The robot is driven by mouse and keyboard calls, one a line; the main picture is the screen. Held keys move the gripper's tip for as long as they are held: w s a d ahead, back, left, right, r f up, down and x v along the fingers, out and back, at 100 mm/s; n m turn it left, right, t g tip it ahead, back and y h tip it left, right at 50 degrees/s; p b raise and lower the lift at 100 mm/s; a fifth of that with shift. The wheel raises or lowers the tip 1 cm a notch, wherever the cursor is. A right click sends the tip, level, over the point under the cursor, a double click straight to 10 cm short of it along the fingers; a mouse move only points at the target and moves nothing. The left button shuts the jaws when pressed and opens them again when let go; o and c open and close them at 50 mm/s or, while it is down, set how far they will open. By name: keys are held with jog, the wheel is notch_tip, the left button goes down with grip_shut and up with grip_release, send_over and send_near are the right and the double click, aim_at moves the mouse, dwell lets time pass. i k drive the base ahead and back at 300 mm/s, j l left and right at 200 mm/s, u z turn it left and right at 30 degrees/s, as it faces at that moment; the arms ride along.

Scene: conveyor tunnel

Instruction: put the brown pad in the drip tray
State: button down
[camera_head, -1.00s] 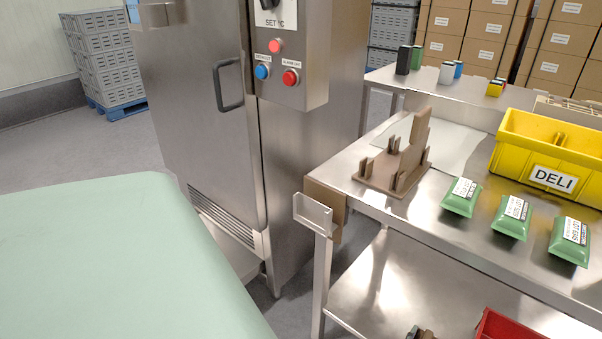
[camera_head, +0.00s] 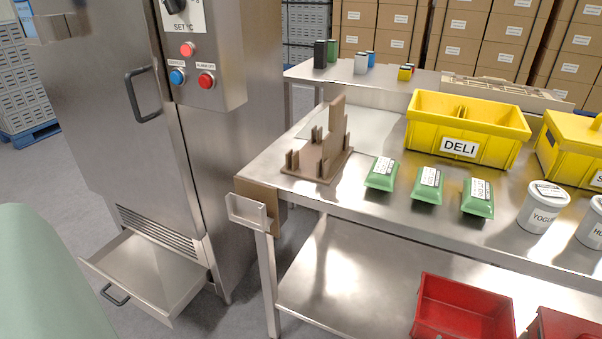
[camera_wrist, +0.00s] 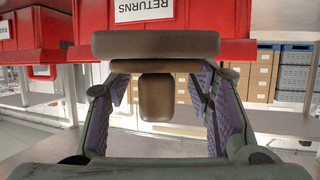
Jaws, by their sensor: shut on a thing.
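The brown pad (camera_wrist: 155,44) shows in the wrist view as a thick grey-brown slab with a rounded brown block (camera_wrist: 157,97) below it. My gripper (camera_wrist: 158,72) is shut on it, with its purple-lined fingers on either side. My gripper and the pad do not show in the head view. The drip tray (camera_head: 178,288) is a shallow steel tray at the foot of the steel cabinet, pulled out, with a dark handle on its front. Its visible inside looks empty. The pad is apart from the tray.
The steel cabinet (camera_head: 130,130) stands behind the tray. A steel table (camera_head: 330,195) is to its right, with a brown stand (camera_head: 318,150), green packs and yellow bins (camera_head: 465,130). Red bins (camera_head: 465,305) sit below. In the wrist view, red RETURNS bins (camera_wrist: 190,14) are close beyond the pad.

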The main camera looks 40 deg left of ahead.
aim_at(148, 273)
jog(key=k+j, duration=0.1)
jog(key=j, duration=0.3)
jog(key=k+j, duration=0.15)
jog(key=j, duration=0.2)
jog(key=k+j, duration=0.1)
jog(key=j, duration=0.3)
jog(key=k+j, duration=0.1)
jog(key=j, duration=0.3)
